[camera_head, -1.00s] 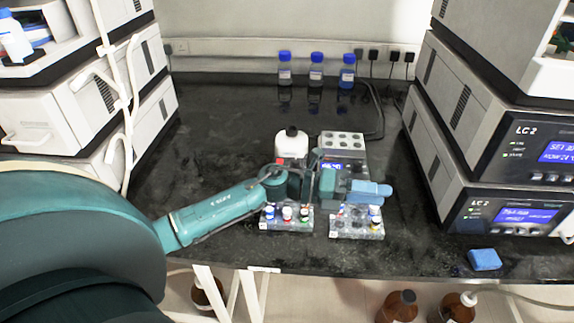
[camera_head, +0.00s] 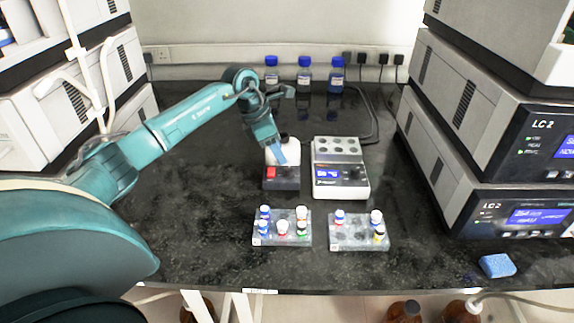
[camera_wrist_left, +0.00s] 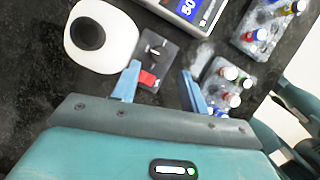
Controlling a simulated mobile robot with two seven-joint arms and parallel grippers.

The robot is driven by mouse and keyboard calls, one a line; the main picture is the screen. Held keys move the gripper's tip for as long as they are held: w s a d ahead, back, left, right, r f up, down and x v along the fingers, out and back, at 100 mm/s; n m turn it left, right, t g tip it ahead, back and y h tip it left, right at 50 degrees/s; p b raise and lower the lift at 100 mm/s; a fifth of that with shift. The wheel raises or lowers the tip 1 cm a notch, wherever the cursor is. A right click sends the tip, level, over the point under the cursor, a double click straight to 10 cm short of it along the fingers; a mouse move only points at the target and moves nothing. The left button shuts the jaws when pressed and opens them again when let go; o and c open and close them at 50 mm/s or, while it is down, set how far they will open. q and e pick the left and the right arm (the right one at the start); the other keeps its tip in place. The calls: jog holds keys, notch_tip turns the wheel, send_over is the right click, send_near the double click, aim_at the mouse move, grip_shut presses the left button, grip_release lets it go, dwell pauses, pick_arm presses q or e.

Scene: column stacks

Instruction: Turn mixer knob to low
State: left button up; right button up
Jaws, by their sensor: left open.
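The mixer (camera_head: 284,182) stands mid-bench, a white body with a round black top and a dark grey front panel. Its red switch (camera_head: 270,171) shows on the left of the panel. In the left wrist view, the white body (camera_wrist_left: 84,60) is at upper left, with the red switch (camera_wrist_left: 148,78) and the small knob (camera_wrist_left: 155,46) on the panel. My left gripper (camera_head: 278,153) is over the mixer, pointing down, and partly hides it.
A white heating block (camera_head: 341,180) with a blue display stands just right of the mixer. Two vial racks, left (camera_head: 282,240) and right (camera_head: 358,245), sit in front. Blue-capped bottles (camera_head: 304,75) stand at the back. Instrument stacks flank both sides; a blue sponge (camera_head: 497,265) lies front right.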

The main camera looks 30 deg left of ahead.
aim_at(289, 168)
pick_arm(q)
jog(key=x, duration=0.6)
jog(key=shift+w+d+f, duration=0.15)
jog(key=shift+f, duration=0.15)
pick_arm(e)
jog(key=shift+s+f, duration=0.1)
jog(key=shift+f, duration=0.15)
pick_arm(q)
grip_shut()
pick_arm(e)
jog(key=shift+r, duration=0.2)
